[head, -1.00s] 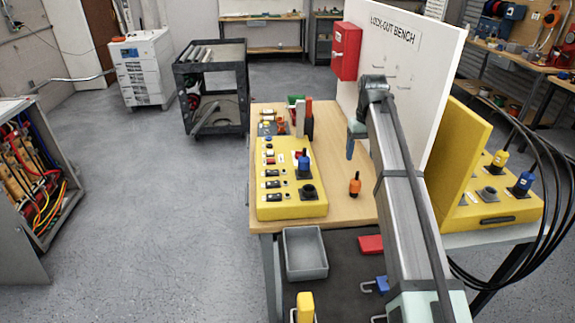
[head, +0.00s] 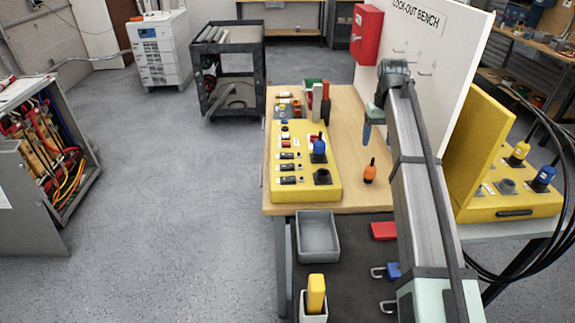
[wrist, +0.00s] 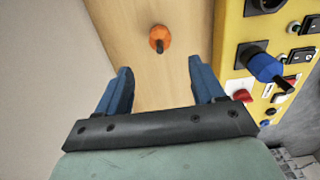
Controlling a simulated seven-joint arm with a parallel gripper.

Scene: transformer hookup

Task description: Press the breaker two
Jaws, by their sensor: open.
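A yellow breaker panel (head: 306,188) lies on the wooden bench with a column of dark switches, small buttons, a blue plug (head: 319,150) and a dark socket (head: 323,177). I cannot tell from markings which switch is breaker two. In the wrist view, part of the panel (wrist: 240,60) shows on the right with the blue plug (wrist: 263,68) and a red knob (wrist: 240,90). My gripper (wrist: 162,85) is open and empty above the bare wood, beside the panel. In the head view, its blue fingers (head: 367,132) hang right of the panel, partly hidden by my arm.
An orange plug (head: 370,173) stands on the wood (wrist: 159,39) right of the panel. A white lock-out board (head: 440,70) with a red box (head: 366,35) rises behind my arm. A grey bin (head: 317,238) sits below the bench front. A second yellow panel (head: 510,205) stands at right.

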